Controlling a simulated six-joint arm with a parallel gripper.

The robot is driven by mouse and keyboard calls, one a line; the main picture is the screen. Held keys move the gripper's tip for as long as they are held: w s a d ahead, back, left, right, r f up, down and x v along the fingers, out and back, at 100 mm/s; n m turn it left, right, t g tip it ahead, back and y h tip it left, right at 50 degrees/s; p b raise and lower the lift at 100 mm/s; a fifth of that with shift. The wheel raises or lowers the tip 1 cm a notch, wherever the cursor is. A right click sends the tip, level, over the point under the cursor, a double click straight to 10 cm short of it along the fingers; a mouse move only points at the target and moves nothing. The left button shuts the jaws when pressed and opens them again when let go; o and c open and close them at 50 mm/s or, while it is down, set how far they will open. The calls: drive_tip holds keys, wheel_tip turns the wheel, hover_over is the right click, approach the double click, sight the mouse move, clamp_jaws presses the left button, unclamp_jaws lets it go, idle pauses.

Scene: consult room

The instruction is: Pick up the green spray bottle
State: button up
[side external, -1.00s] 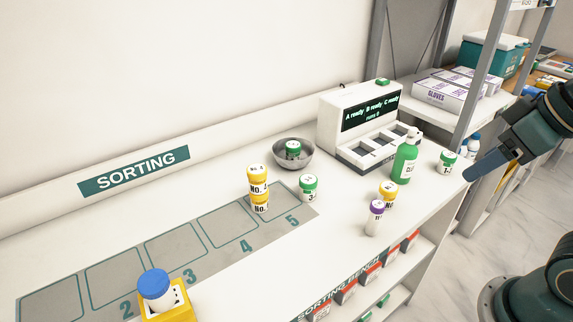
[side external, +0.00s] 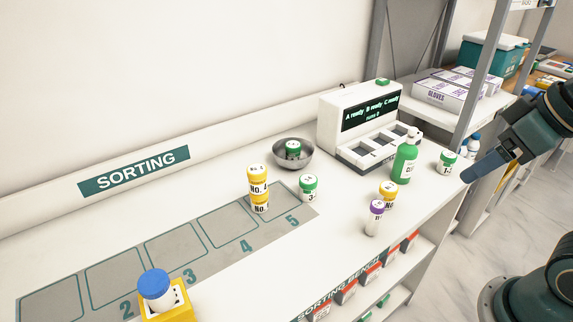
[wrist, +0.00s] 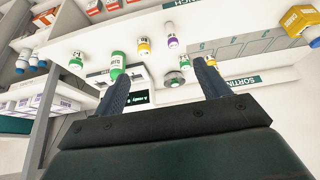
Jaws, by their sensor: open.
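The green spray bottle (side external: 404,163) stands upright on the white bench, in front of the right end of the white machine. It has a white top and a white label. It also shows in the wrist view (wrist: 118,62), near the left finger. My gripper (side external: 480,174) is at the right of the side view, beyond the bench's right end and apart from the bottle. In the wrist view my gripper's two fingers (wrist: 160,82) are spread wide with nothing between them that they touch.
A green-capped jar (side external: 446,162) stands between the bottle and my gripper. A yellow-capped jar (side external: 388,194) and a purple-capped vial (side external: 375,217) stand left of the bottle. The machine (side external: 350,118) is behind it. A metal bowl (side external: 293,154) holds another green-capped jar.

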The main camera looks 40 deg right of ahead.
idle(0.3)
drive_tip(key=w, duration=0.1)
drive_tip(key=n+g, duration=0.5)
drive_tip(key=n, duration=1.3)
hover_over(414, 130)
drive_tip(key=shift+d+f, duration=0.1)
drive_tip(key=shift+f, duration=0.85)
wheel_tip(414, 130, down, 8)
drive_tip(key=shift+f, duration=0.25)
drive_tip(key=shift+f, duration=0.15)
